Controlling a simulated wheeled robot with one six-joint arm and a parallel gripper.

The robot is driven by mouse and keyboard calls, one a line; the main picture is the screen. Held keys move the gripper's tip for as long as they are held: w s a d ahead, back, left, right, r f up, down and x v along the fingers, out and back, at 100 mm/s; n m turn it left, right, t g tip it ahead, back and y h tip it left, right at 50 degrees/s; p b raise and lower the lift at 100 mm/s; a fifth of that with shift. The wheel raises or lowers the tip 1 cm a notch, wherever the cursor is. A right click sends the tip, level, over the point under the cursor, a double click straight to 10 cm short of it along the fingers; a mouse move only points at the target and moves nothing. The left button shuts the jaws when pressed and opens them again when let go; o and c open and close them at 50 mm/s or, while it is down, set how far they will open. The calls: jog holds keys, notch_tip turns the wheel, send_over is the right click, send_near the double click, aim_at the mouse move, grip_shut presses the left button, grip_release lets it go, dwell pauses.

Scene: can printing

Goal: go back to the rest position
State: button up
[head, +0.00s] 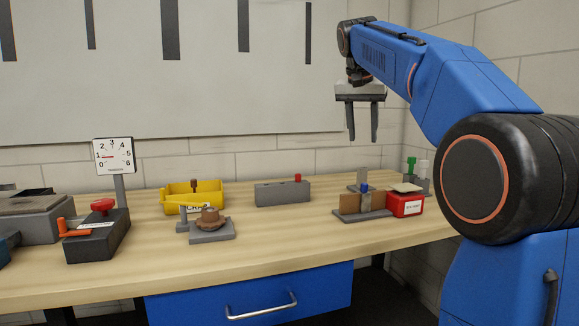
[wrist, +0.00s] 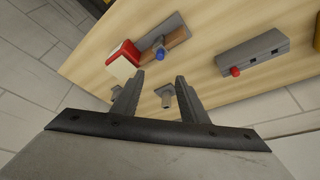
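My gripper (head: 363,121) hangs high above the right part of the workbench in the head view, its two fingers pointing down. The fingers are apart with nothing between them. In the wrist view the gripper (wrist: 157,88) is also open, with the bench top below and a grey post (wrist: 166,95) showing beyond the gap. My blue arm reaches in from the right side of the head view.
The wooden bench (head: 290,236) holds a gauge (head: 114,156), a box with a red knob (head: 97,236), a yellow bin (head: 190,190), a brown part on a grey base (head: 211,219), a grey block (head: 282,193) and a red box (head: 406,205). Air around the gripper is clear.

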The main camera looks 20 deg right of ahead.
jog(key=s+a+f+n+y, duration=0.1)
jog(key=s+a+f+n, duration=0.2)
jog(key=s+f, duration=0.8)
jog(key=s+a+f+n+t+y, duration=0.1)
jog(key=s+a+f, duration=0.5)
jog(key=s+f, duration=0.6)
jog(key=s+a+f+n+y, duration=0.1)
jog(key=s+a+f+n, duration=0.3)
jog(key=s+f, duration=0.7)
notch_tip(320, 180, down, 6)
jog(key=shift+s+a+n+t, duration=0.15)
jog(key=shift+a+n+t, duration=0.05)
jog(key=shift+n+t, duration=0.1)
